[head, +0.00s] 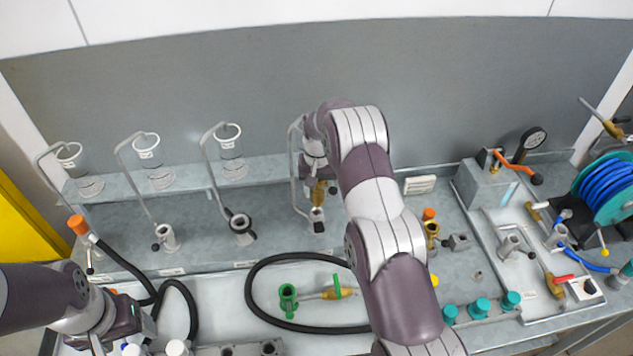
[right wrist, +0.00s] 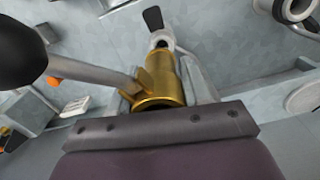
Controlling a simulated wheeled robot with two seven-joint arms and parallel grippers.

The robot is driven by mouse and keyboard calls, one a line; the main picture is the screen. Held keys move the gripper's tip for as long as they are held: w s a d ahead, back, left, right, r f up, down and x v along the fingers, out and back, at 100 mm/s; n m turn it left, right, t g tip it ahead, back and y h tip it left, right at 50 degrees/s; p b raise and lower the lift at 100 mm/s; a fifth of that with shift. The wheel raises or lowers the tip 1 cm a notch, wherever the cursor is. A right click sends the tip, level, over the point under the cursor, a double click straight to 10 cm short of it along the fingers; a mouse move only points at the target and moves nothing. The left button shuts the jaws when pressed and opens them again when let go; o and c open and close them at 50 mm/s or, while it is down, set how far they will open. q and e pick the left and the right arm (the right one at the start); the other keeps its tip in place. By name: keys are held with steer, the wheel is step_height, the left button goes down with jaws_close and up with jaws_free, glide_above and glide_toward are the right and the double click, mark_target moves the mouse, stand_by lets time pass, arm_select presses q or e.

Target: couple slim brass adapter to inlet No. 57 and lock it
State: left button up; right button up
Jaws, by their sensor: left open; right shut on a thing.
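A slim brass adapter (head: 318,194) is in my right gripper (head: 316,175), below the wrist, and stands upright over a grey inlet (head: 317,214) on the bench. In the right wrist view the brass adapter (right wrist: 160,82) lines up with the grey inlet (right wrist: 161,40), whose black lever (right wrist: 153,18) sticks out beyond it. I cannot tell whether the adapter is seated or just above the inlet. The inlet's number is not readable. My left gripper (head: 98,345) is low at the left, partly cut off by the frame edge, empty as far as I see.
Two more inlets (head: 165,238) (head: 241,226) stand to the left, with glass cups (head: 229,142) behind. A black hose (head: 262,262) loops in front, around a green-handled brass fitting (head: 335,293). A tray of valves (head: 530,280) and a blue hose reel (head: 608,188) are at right.

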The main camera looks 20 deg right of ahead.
steer(key=shift+w+a+f, duration=0.1)
steer(key=shift+w+f, duration=0.1)
steer(key=shift+f, duration=0.5)
steer(key=shift+w+f, duration=0.1)
steer(key=shift+w, duration=0.1)
steer(key=shift+s, duration=0.35)
steer(key=shift+f+b, duration=0.2)
steer(key=shift+b, duration=0.2)
arm_select(q)
steer(key=shift+w+a+f, duration=0.1)
steer(key=shift+w+f, duration=0.2)
steer(key=shift+f, duration=0.4)
steer(key=shift+s+f, duration=0.1)
steer(key=shift+f, duration=0.1)
arm_select(e)
steer(key=shift+f, duration=0.15)
